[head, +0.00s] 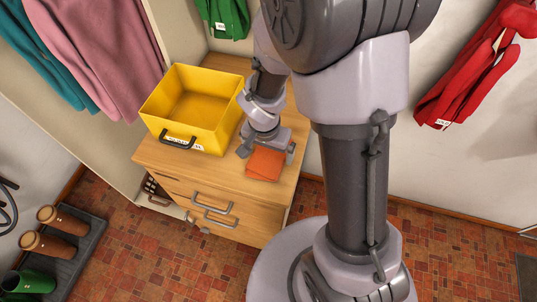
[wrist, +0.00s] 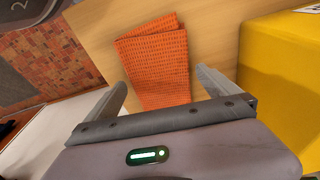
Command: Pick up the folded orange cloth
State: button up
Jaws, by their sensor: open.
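The folded orange cloth (head: 264,164) lies flat on the wooden top of a drawer cabinet, just right of the yellow tub. In the wrist view the cloth (wrist: 158,62) shows a ribbed weave and extends down between my two fingers. My gripper (head: 266,151) is over the cloth's far end in the head view and hides part of it. In the wrist view my gripper (wrist: 160,88) is open, with one finger on each side of the cloth and nothing held. I cannot tell how high the fingertips are above the top.
The yellow tub (head: 205,128) with a dark handle stands close beside my gripper, and its wall (wrist: 285,70) is near the right finger in the wrist view. The wooden top (head: 230,172) is bare in front of the cloth. Drawer handles (head: 212,208) stick out below.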

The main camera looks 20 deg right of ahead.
jog(key=shift+f, duration=0.5)
jog(key=shift+r, duration=0.1)
jog(key=c, duration=1.2)
